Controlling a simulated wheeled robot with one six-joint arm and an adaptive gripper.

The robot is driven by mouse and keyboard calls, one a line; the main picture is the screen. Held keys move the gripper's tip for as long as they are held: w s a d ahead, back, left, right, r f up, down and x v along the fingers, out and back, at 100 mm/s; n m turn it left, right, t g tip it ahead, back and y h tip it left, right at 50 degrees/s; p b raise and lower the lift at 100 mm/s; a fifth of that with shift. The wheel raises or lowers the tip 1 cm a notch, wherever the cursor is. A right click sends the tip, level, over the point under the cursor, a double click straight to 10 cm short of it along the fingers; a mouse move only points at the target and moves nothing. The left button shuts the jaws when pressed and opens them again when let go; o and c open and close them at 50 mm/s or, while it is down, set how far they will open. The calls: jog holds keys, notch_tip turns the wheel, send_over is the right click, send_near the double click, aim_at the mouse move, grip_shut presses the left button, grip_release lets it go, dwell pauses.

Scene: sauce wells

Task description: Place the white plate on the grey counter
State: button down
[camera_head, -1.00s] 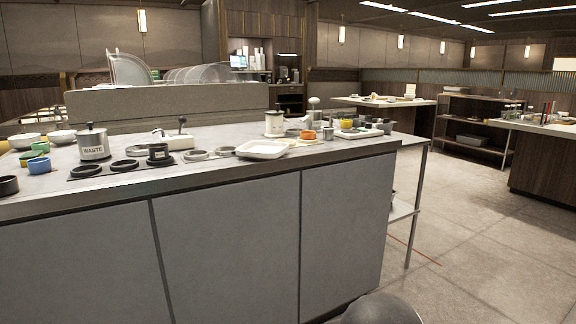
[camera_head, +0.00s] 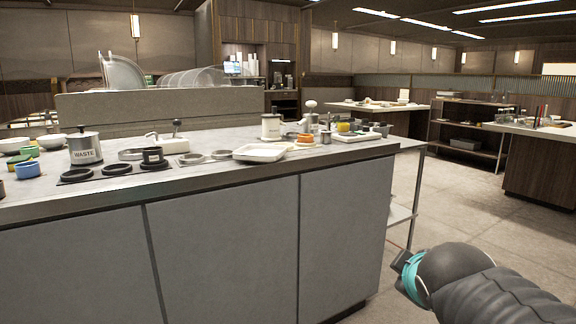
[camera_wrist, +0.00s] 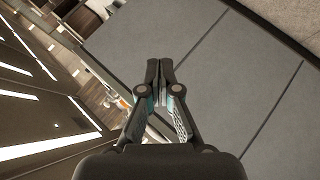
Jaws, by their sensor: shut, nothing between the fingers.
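A white plate (camera_head: 259,153), shallow and rectangular with rounded corners, sits at the front edge of the grey counter (camera_head: 225,182) in the head view. It lies to the right of a row of round wells. My gripper (camera_wrist: 159,63) is shut and empty in the wrist view, with the counter's grey front panels behind it. In the head view only my arm shows at the lower right, in front of the counter and apart from it. The plate cannot be made out clearly in the wrist view.
A pot marked WASTE (camera_head: 85,149), a blue cup (camera_head: 27,169) and a small black pot (camera_head: 153,158) stand left of the plate. A white canister (camera_head: 271,126) and a white tray (camera_head: 357,136) with small items are behind and right. Open floor lies right of the counter.

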jog(key=w+a+r+n+t+b, duration=0.1)
jog(key=w+a+r+n+t, duration=0.1)
jog(key=w+r+n+t, duration=0.5)
jog(key=n+g+y+b, duration=0.25)
jog(key=n+y, duration=0.95)
jog(key=n, duration=1.4)
send_near(275, 158)
jog(key=p+x, duration=0.2)
jog(key=x, duration=0.4)
jog(key=shift+a, duration=0.15)
jog(key=shift+w+a, duration=0.3)
jog(key=shift+w, duration=0.1)
jog(key=shift+w, duration=0.1)
